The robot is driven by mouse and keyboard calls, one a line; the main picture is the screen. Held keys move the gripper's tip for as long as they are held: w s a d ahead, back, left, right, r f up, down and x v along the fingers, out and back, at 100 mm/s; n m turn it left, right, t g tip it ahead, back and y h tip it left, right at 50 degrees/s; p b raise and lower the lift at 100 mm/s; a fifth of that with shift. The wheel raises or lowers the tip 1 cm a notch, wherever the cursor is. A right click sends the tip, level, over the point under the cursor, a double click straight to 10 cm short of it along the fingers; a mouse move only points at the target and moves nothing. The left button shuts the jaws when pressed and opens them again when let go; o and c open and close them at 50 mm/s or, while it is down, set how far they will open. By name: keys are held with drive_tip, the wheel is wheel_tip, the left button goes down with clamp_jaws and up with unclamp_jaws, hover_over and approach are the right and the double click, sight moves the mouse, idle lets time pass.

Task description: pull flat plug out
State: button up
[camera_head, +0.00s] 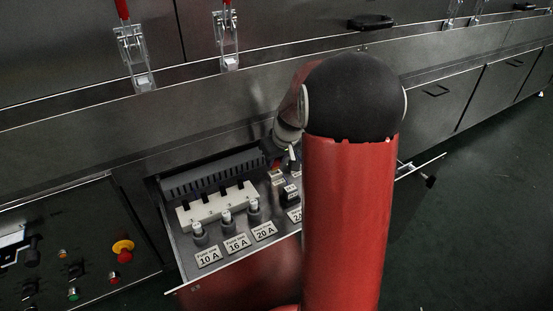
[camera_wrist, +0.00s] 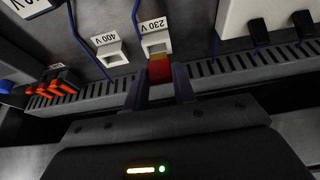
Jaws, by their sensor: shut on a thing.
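The flat plug (camera_wrist: 160,70), red with a yellow end, is between the two dark fingers of my gripper (camera_wrist: 159,78) in the wrist view. My gripper is shut on it. The yellow end is at the mouth of the white socket (camera_wrist: 156,42) labelled 230 V. I cannot tell how deep the plug sits in it. In the head view my gripper (camera_head: 289,152) is over the panel drawer (camera_head: 200,268), largely hidden behind my red arm. The plug cannot be made out clearly there.
A second white socket (camera_wrist: 110,54), labelled 400 V, is beside it. A slotted grey duct (camera_wrist: 225,68) and blue wires run close by. Orange levers (camera_wrist: 57,84) are at the left. Fuse holders (camera_head: 227,218) and a control panel with a yellow-red stop button (camera_head: 123,249) are in the head view.

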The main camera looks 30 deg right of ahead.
wheel_tip(320, 180, up, 5)
drive_tip(key=p, duration=0.3)
drive_tip(key=shift+f, duration=0.1)
idle(0.4)
idle(0.5)
